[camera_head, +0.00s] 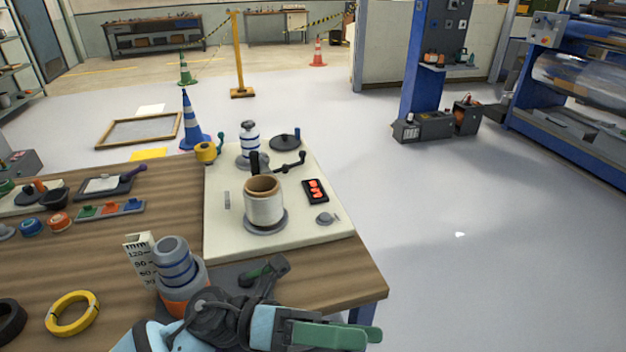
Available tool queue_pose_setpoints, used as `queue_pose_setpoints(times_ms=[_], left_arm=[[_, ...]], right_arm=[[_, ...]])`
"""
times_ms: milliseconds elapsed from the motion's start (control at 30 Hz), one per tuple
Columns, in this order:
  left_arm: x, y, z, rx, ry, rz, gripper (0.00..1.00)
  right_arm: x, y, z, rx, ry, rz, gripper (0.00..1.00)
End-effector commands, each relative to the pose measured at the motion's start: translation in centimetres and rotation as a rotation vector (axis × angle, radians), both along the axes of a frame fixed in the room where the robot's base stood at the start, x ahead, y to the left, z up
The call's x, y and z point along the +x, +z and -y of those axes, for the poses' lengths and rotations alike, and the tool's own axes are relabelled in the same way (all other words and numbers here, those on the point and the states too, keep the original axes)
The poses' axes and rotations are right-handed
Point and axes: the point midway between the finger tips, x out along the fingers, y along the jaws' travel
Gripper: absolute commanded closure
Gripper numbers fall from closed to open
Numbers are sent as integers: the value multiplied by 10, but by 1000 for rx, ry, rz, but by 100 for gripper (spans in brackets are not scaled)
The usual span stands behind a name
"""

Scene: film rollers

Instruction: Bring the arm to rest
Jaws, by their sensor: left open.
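My left arm comes in at the bottom of the view. My left gripper (368,336), with green fingers, is open and points right, over the table's front right edge. I see nothing between its fingers. A wound film roll (264,206) with a brown core stands upright on the cream board (222,244), beyond the gripper. A grey, blue-ringed roller (173,262) with an orange base stands just behind my arm, which hides part of its foot; I cannot tell if they touch. My right gripper is not in view.
The wooden table (100,235) holds a yellow ring (73,313), a height scale (139,258) and several small parts at left. A black crank handle (286,163) rises behind the film roll.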

Motion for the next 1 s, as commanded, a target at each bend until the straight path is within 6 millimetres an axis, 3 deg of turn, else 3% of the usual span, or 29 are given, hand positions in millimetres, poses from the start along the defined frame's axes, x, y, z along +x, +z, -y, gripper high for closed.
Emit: queue_pose_setpoints(times_ms=[133,267,367,567,667,767,900,1000], left_arm=[[19,3,-13,-151,158,-323,0],[40,-12,-34,-263,299,-609,0],[52,-35,-55,-340,411,-832,0],[56,-106,-107,-470,645,-1284,0],[43,-151,-135,-526,766,-1511,0],[18,-198,-163,-577,889,-1735,0],[-36,-261,-200,-640,1065,-2038,0],[-80,-295,-220,-675,1173,-2217,0]], right_arm=[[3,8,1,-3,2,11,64],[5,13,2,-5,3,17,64],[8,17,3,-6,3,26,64],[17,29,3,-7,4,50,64],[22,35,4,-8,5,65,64],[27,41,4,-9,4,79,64],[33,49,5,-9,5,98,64],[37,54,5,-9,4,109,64]])
